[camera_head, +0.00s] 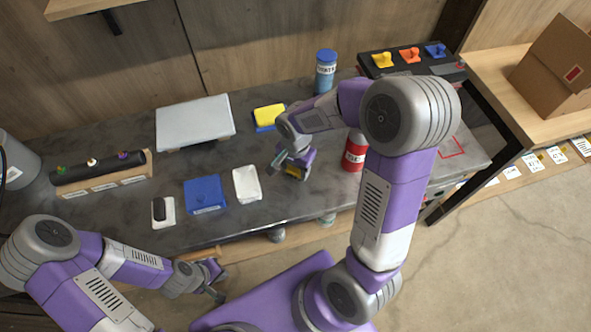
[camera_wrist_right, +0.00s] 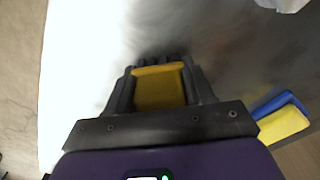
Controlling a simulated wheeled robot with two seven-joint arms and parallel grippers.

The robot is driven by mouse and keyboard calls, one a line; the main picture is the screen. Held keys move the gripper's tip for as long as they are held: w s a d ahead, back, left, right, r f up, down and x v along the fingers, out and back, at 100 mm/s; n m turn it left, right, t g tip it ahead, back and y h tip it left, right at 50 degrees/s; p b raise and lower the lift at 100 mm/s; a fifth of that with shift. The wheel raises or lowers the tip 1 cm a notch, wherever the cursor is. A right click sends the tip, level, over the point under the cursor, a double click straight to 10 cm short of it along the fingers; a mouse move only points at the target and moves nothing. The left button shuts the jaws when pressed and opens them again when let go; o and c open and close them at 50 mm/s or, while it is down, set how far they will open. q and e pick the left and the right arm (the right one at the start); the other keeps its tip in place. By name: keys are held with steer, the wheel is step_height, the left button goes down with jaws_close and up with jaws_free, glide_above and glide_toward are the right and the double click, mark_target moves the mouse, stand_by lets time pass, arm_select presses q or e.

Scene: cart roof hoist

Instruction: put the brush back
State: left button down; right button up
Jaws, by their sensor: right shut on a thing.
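My right gripper (camera_head: 290,167) is over the middle of the dark bench, between the white tray and the red can. It is shut on a yellow block-like thing (camera_wrist_right: 159,88), which also shows as a small yellow patch in the head view (camera_head: 292,171). Dark tips show at its far end in the wrist view; I cannot tell for sure whether it is the brush. A small dark object (camera_head: 158,208) lies on a white pad at the bench's front left. My left gripper (camera_head: 216,283) hangs off the bench's front edge, small in view, its jaw opening unclear.
A blue tray (camera_head: 205,194) and white tray (camera_head: 247,184) lie left of my right gripper. A blue-yellow item (camera_head: 268,117) lies behind it. A red can (camera_head: 354,158) and blue-lidded jar (camera_head: 325,72) stand nearby. A rack with coloured pieces (camera_head: 409,56) is back right.

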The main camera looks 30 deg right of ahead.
steer(key=shift+f, duration=0.15)
steer(key=o, duration=1.1)
steer(key=shift+r, duration=0.25)
step_height(320, 180, up, 12)
steer(key=p, duration=0.4)
